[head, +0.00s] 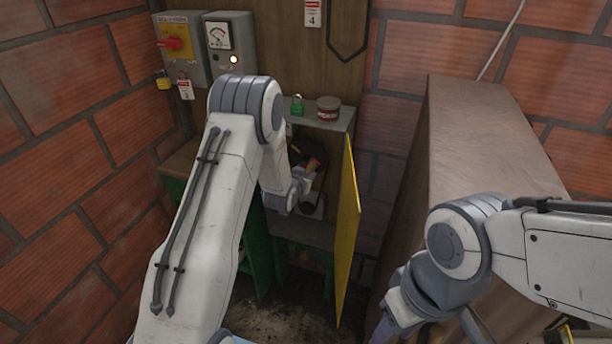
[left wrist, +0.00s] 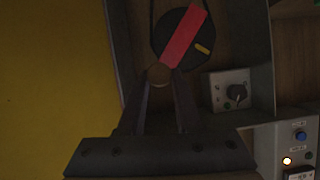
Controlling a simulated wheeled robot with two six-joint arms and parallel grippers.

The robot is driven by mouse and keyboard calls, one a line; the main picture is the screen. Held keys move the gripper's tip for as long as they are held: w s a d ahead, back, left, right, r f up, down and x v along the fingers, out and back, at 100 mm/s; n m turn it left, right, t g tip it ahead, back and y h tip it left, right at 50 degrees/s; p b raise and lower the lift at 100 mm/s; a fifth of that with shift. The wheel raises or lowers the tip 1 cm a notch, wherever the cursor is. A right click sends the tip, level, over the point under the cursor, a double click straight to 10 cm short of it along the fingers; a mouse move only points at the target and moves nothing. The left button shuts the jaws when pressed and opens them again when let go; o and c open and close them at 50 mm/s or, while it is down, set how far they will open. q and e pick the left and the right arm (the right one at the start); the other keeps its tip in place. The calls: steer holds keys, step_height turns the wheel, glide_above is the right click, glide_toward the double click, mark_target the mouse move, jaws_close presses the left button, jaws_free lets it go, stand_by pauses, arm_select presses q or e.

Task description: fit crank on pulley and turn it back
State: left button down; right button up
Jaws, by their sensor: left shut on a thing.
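The crank is a red bar (left wrist: 185,38) with a round brown knob (left wrist: 158,74) at its lower end. My left gripper (left wrist: 159,84) is shut on this knob. The bar lies across the dark round pulley (left wrist: 200,60), which carries a short yellow mark. I cannot tell whether the crank is fully seated on the hub. In the head view my left gripper (head: 308,188) reaches into the open cabinet, and the reddish crank (head: 313,165) shows only partly beside it.
The yellow cabinet door (head: 348,230) stands open just right of my left gripper. A green padlock (head: 297,106) and a round tin (head: 328,108) rest on the cabinet top. A grey switch box with a dial (head: 217,36) hangs above. A large brown housing (head: 475,130) fills the right.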

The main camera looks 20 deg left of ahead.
arm_select(q)
steer(key=shift+w+b, duration=0.3)
steer(key=shift+w, duration=0.35)
steer(key=shift+r, duration=0.1)
steer(key=shift+a+r+n+h, duration=0.5)
steer(key=shift+a+n, duration=0.1)
steer(key=shift+a, duration=0.2)
steer(key=shift+p, duration=0.3)
steer(key=shift+a+r+n+h+p, duration=0.2)
steer(key=shift+a+n+p, duration=0.1)
steer(key=shift+a, duration=0.15)
steer(key=shift+a+r+n+h+p, duration=0.1)
steer(key=shift+a+n+h+p, duration=0.15)
steer(key=shift+a, duration=0.15)
